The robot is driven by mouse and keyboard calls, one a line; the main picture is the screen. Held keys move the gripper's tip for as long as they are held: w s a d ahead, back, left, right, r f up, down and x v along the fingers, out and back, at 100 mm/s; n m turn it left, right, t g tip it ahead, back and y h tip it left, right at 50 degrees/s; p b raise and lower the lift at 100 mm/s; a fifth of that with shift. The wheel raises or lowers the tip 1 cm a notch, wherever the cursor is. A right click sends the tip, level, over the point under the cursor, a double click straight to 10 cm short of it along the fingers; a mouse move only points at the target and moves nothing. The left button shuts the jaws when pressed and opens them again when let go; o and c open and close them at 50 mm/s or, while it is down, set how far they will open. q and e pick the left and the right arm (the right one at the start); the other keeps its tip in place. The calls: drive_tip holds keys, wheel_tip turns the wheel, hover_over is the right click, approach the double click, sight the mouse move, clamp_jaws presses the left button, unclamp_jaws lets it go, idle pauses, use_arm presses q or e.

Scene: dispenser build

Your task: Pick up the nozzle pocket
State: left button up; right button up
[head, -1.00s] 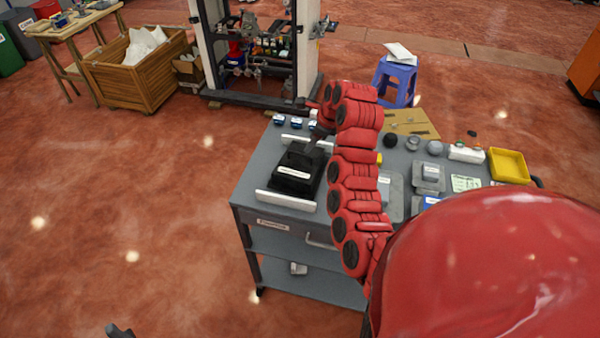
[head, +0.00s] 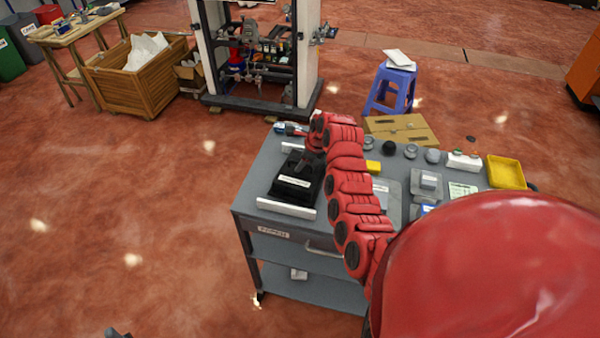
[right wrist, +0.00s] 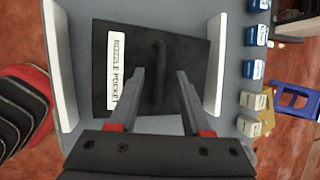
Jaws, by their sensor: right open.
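The nozzle pocket is a black block (head: 290,190) on the left part of the grey cart top. In the right wrist view it (right wrist: 192,50) shows a white label reading "NOZZLE POCKET" and a raised black grip bar. My right gripper (head: 311,160) is over the block, partly hidden by its own arm in the head view. In the right wrist view its open fingers (right wrist: 160,72) point at the block, one to each side of the bar. Contact cannot be told. A dark tip (head: 117,333) at the head view's bottom edge may be my left gripper; its jaws do not show.
White rails (head: 286,208) flank the block on the cart (head: 250,195). Several small blue and white labelled boxes (right wrist: 255,34) stand beyond one rail. A yellow tray (head: 506,173) and several small parts lie on the cart's right. A blue stool (head: 390,90) stands behind.

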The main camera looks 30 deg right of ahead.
clamp_jaws()
idle(1.4)
